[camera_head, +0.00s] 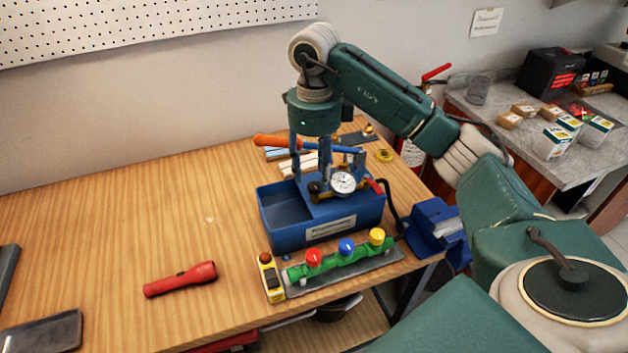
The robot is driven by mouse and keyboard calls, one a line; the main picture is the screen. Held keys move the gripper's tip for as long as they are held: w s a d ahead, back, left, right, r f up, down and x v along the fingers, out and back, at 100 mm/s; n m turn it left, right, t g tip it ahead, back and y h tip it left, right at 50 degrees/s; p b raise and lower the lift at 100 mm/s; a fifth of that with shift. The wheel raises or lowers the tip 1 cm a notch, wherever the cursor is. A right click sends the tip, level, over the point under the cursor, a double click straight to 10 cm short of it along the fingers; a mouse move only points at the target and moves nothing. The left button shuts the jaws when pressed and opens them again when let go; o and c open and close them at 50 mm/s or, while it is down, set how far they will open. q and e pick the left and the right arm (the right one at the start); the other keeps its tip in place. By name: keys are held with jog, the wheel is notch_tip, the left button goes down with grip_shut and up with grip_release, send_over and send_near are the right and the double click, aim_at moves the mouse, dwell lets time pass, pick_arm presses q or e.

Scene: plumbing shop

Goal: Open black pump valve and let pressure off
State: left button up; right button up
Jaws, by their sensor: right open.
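The blue test pump (285,238) stands on the wooden bench, with a white-faced gauge (343,183) and a lever with an orange grip (275,141). A small dark knob (314,188), possibly the black valve, sits left of the gauge; its setting is too small to tell. A red lever (374,186) is right of the gauge. My right gripper (320,168) points down over the pump, open, its fingers near the lever and just above the dark knob. I cannot tell whether they touch anything. My left gripper is not in view.
A green manifold (335,262) with red, blue and yellow knobs lies in front of the pump, beside a yellow device (271,278). A red flashlight (180,279) lies left. A blue vise (437,231) is at the right edge. The bench's left middle is clear.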

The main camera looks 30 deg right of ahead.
aim_at(315, 185)
notch_tip(315, 185, down, 3)
jog(key=shift+r+p, duration=0.1)
jog(key=shift+p, duration=0.3)
jog(key=shift+c, duration=0.3)
grip_shut()
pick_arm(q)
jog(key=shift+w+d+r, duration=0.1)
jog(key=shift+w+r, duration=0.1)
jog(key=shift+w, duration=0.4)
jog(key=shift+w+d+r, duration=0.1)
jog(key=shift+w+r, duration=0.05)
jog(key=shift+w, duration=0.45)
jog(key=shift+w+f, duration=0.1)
